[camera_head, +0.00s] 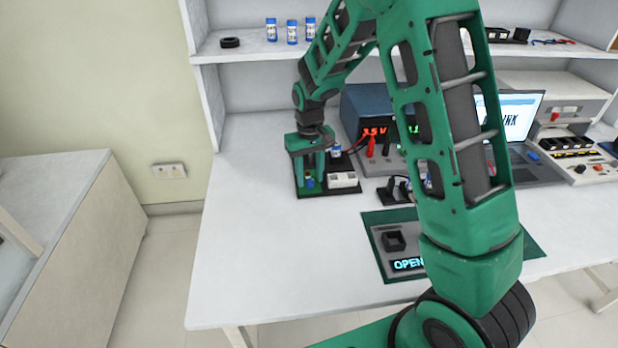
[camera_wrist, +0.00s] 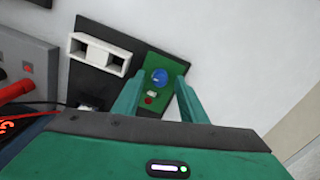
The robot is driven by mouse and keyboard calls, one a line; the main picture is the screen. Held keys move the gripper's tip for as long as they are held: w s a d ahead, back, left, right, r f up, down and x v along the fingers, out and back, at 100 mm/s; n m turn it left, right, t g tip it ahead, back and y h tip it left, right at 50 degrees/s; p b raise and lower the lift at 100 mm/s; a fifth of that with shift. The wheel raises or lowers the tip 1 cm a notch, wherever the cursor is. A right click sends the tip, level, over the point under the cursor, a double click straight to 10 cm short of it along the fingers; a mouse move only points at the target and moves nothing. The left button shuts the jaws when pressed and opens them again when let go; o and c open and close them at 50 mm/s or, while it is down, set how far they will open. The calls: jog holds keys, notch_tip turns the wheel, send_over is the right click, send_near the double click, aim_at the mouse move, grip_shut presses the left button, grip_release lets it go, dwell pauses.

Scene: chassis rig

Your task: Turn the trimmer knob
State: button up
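The trimmer knob is a small blue round knob (camera_wrist: 159,76) on a green board (camera_wrist: 166,71), seen just beyond my fingertips in the wrist view. It also shows as a small blue spot (camera_head: 310,183) below my gripper in the head view. My gripper (camera_wrist: 157,82) has its two green fingers spread apart, with the knob in line with the gap between them. The fingers appear apart from the knob, though the exact distance is hard to tell. A small red part (camera_wrist: 149,100) and a white part sit on the same green board nearer the gripper.
The board sits on a black base (camera_head: 352,188) with a white socket block (camera_head: 342,180). A power supply (camera_head: 365,110) with a red display and leads stands behind. A laptop (camera_head: 520,115) and a mat (camera_head: 380,216) with an "OPEN" display lie rightward. The front left table is clear.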

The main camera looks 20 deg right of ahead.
aim_at(310, 180)
notch_tip(310, 180, up, 10)
dwell(0.4)
jog(key=shift+f, duration=0.1)
jog(key=s+d+r+m, duration=0.2)
jog(key=s+d+r, duration=0.1)
jog(key=s+d, duration=0.35)
jog(key=s+d+r+m, duration=0.1)
jog(key=s+d+r, duration=0.3)
jog(key=s+d, duration=0.3)
jog(key=s+d+m, duration=0.2)
jog(key=s, duration=0.9)
jog(key=s+d+m, duration=0.1)
jog(key=s+m, duration=0.1)
jog(key=s, duration=0.9)
jog(key=shift+s+d+f, duration=0.2)
jog(key=shift+s+d, duration=0.2)
jog(key=shift+w, duration=0.1)
